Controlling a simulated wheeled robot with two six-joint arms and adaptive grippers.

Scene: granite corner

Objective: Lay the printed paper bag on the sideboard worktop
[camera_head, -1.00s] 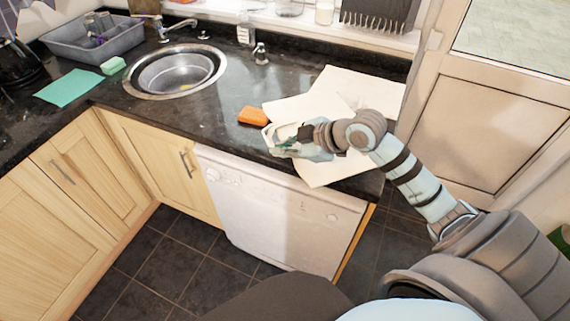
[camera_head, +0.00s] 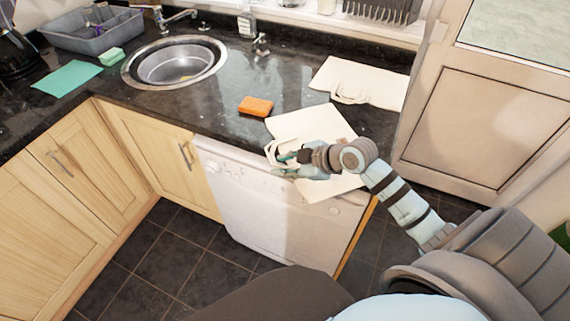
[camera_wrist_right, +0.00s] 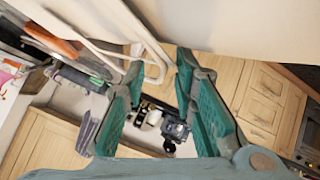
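A cream paper bag (camera_head: 300,122) lies over the front edge of the black sideboard worktop (camera_head: 225,118), above the dishwasher. A small coloured patch shows on it by my right wrist; the print is largely hidden. I cannot tell how fully it rests on the stone. My right gripper (camera_head: 285,160) is at its left front side, by the pale handle. In the right wrist view, the two teal fingers (camera_wrist_right: 158,72) stand apart, with a handle loop (camera_wrist_right: 152,62) near and between their tips, not visibly pinched. The cream bag surface (camera_wrist_right: 235,25) fills the top. My left gripper is out of view.
A second cream bag (camera_head: 370,78) lies flat farther back right. An orange sponge (camera_head: 256,106) is left of the near bag. The round sink (camera_head: 175,64), green cloth (camera_head: 68,80) and grey basin (camera_head: 95,38) are farther left. Worktop between sink and sponge is clear.

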